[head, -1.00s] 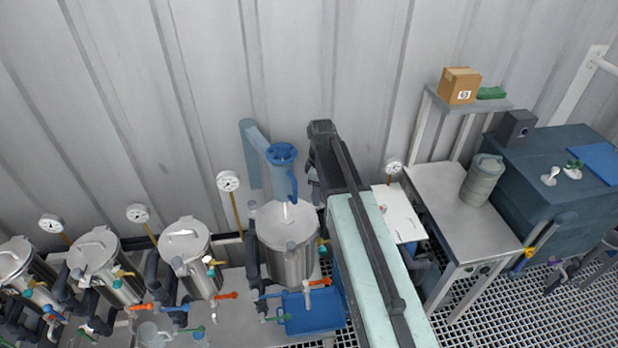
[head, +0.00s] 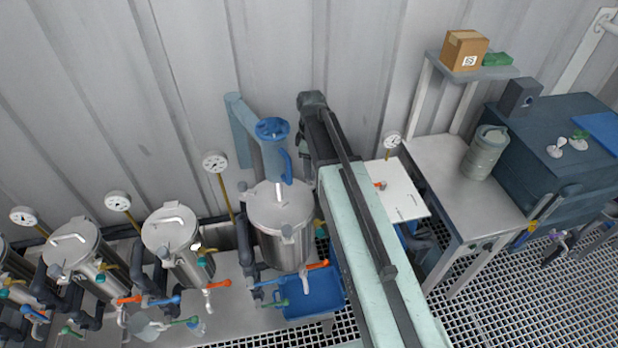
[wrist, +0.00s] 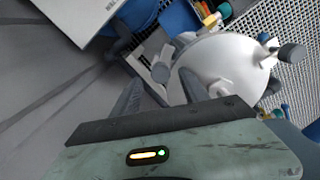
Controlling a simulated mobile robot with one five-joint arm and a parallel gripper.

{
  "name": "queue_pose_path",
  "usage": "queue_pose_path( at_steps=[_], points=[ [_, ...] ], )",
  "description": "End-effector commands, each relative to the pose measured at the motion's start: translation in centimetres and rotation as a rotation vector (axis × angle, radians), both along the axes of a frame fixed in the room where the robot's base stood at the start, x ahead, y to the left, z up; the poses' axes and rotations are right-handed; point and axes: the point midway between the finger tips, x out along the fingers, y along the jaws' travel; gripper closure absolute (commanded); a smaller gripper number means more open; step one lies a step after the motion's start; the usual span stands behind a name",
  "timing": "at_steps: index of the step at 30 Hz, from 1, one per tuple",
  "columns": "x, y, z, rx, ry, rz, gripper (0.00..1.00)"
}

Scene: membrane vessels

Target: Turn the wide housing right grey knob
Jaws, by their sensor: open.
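The wide housing (head: 268,218) is the broad steel vessel at the centre of the head view, with grey knobs around its round lid. In the wrist view the lid (wrist: 225,62) fills the upper right. One grey knob (wrist: 160,72) shows near my fingers and another (wrist: 291,55) at the far right. My gripper (wrist: 163,92) is open, its fingers apart and empty beside the lid. Its fingertips are not clear in the head view.
Gauges (head: 215,162) line the corrugated wall, with narrower vessels (head: 172,228) to the left. A blue tray (head: 312,297) sits in front of the housing. A steel table (head: 445,170) with a grey canister (head: 485,152) stands to the right.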

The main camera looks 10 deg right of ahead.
Motion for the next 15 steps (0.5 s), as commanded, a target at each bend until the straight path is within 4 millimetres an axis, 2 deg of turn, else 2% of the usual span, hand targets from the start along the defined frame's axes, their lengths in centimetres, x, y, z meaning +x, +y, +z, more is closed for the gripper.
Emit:
queue_pose_path(
  at_steps=[1,3,13,15],
  points=[
    [0.0,0.0,-1.9,0.0,0.0,0.001,0.48],
    [0.0,0.1,-2.6,0.0,0.0,0.001,0.48],
    [0.0,0.1,-2.7,0.0,0.0,0.002,0.48],
    [0.0,0.2,-2.7,0.0,0.0,0.002,0.67]
  ],
)
